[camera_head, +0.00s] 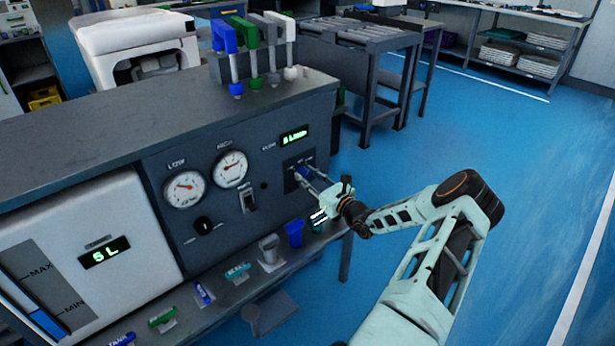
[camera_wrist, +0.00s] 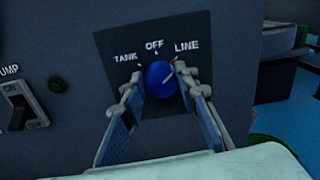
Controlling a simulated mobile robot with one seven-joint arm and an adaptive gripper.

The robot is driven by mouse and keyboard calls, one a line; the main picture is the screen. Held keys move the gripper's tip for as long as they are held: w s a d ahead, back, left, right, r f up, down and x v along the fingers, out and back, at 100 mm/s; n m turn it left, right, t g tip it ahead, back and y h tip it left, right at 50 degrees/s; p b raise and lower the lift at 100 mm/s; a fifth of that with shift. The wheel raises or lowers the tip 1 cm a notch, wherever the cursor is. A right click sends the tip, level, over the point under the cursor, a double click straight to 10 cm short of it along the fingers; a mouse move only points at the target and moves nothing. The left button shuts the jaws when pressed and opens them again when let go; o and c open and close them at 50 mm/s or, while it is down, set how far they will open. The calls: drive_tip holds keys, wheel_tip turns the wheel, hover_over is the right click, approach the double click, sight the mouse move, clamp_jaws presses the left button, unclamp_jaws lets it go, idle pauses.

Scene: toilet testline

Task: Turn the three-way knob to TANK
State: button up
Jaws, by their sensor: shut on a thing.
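The three-way knob (camera_wrist: 158,77) is round and blue, on a dark plate on the panel face. The labels TANK, OFF and LINE run from left to right above it. In the head view, my gripper (camera_head: 308,179) reaches the panel from the right, and only a bit of blue knob shows between the fingers.
The panel also carries two round gauges (camera_head: 184,189), a pump switch (camera_head: 248,199) and a green display (camera_head: 294,137). A shelf below holds a blue cup (camera_head: 294,232) and several labelled tools. Blue, green and white hooked pieces (camera_head: 254,57) stand on top. Blue floor (camera_head: 520,150) is open at right.

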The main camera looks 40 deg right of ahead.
drive_tip(key=shift+n, duration=0.3)
drive_tip(key=n+p, duration=0.1)
drive_tip(key=n, duration=0.2)
drive_tip(key=shift+a+n+p, duration=0.1)
drive_tip(key=shift+n+p, duration=0.2)
drive_tip(key=shift+n, duration=0.1)
drive_tip(key=n, duration=0.5)
drive_tip(key=shift+f+n, duration=0.2)
drive_tip(key=shift+n, duration=0.1)
drive_tip(key=n, duration=0.5)
drive_tip(key=shift+f+n+y, duration=0.15)
drive_tip(key=shift+n+y, duration=0.15)
drive_tip(key=shift+f+n+b, duration=0.1)
drive_tip(key=shift+n+b, duration=0.4)
drive_tip(key=shift+n, duration=1.9)
drive_tip(key=o, duration=1.1)
drive_tip(key=shift+t, duration=0.3)
drive_tip(key=shift+o, duration=0.2)
